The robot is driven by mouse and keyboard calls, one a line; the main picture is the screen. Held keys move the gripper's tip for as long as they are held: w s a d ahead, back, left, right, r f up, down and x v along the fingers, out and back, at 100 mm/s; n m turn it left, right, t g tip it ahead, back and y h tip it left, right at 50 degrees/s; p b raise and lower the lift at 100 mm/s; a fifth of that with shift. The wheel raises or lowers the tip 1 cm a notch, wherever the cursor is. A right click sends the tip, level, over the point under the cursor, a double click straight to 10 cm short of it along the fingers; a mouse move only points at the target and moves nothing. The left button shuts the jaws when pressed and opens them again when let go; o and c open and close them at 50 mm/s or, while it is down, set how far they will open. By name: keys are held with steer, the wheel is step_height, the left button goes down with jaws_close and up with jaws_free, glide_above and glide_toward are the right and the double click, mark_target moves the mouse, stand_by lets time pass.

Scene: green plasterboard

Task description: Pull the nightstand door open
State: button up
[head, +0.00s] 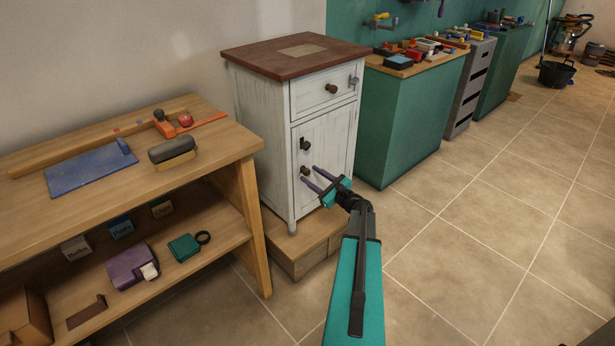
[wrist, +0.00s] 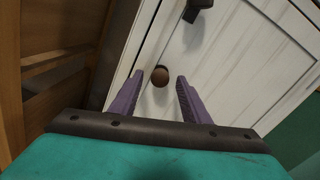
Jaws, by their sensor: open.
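The white nightstand (head: 262,135) has a brown top and stands on a low wooden platform. Its door (head: 341,138) is shut, below a drawer with its own round knob. A round brown knob (head: 305,171) sits low on the left side of the door, with a dark latch (head: 305,144) above it. My gripper (head: 310,175) is open in front of the door at knob height. In the wrist view the knob (wrist: 160,77) lies between the two purple fingertips, nearer the left one. I cannot tell whether either finger touches it.
A wooden workbench (head: 217,165) with tools and a lower shelf stands close on the left. A green cabinet (head: 405,125) stands to the right of the nightstand. The platform (head: 305,262) juts out below the door.

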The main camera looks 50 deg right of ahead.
steer(key=shift+w, duration=0.95)
jaws_close()
steer(key=shift+s+a, duration=0.1)
steer(key=shift+a, duration=0.1)
